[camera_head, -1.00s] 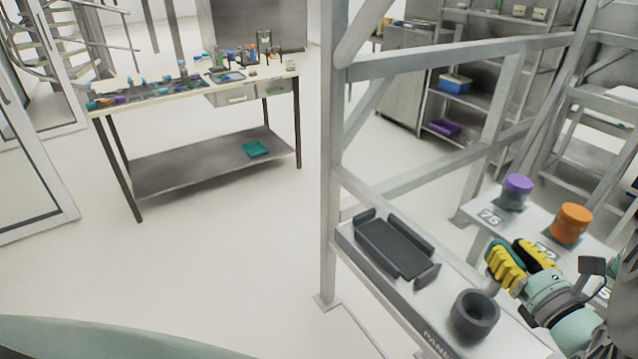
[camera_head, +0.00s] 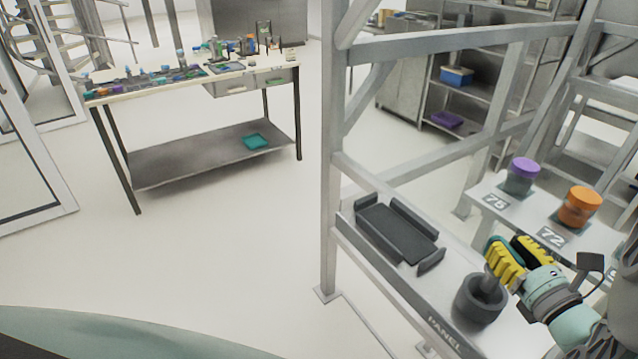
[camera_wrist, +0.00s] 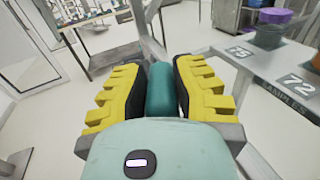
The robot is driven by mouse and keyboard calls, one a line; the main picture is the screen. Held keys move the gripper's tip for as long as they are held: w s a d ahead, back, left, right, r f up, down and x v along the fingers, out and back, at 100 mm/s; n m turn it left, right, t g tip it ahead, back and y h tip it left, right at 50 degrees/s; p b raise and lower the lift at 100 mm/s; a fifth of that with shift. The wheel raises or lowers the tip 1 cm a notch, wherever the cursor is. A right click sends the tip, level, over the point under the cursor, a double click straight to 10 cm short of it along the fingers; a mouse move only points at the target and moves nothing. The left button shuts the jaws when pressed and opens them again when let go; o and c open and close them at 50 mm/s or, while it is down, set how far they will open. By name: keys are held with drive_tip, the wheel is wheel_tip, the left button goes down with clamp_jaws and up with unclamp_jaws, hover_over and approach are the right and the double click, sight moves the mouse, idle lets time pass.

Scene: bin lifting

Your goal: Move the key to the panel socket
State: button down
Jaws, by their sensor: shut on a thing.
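My gripper (camera_head: 512,258) has yellow ribbed fingers and is at the right of the head view, just above the panel shelf. It is shut on the key, whose teal cylindrical handle (camera_wrist: 162,90) stands between the fingers in the wrist view. In the head view a grey shaft (camera_head: 487,284) slants down from the fingers to the mouth of the panel socket. The socket (camera_head: 475,303) is a dark grey round cup on the shelf marked PANEL. How deep the shaft's lower end sits is hidden by the cup wall.
A black tray (camera_head: 396,233) lies left of the socket on the panel. Behind my gripper, a sample shelf holds a purple-lidded jar (camera_head: 522,176) and an orange-lidded jar (camera_head: 579,207). A metal frame post (camera_head: 330,150) rises at the panel's left end.

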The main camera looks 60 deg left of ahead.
drive_tip(key=shift+f+b, duration=1.05)
drive_tip(key=shift+b, duration=1.1)
idle(0.8)
drive_tip(key=shift+f+b, duration=1.35)
drive_tip(key=shift+b, duration=0.35)
idle(0.6)
drive_tip(key=shift+c, duration=0.8)
unclamp_jaws()
drive_tip(key=shift+r+p, duration=1.95)
drive_tip(key=shift+r, duration=2.6)
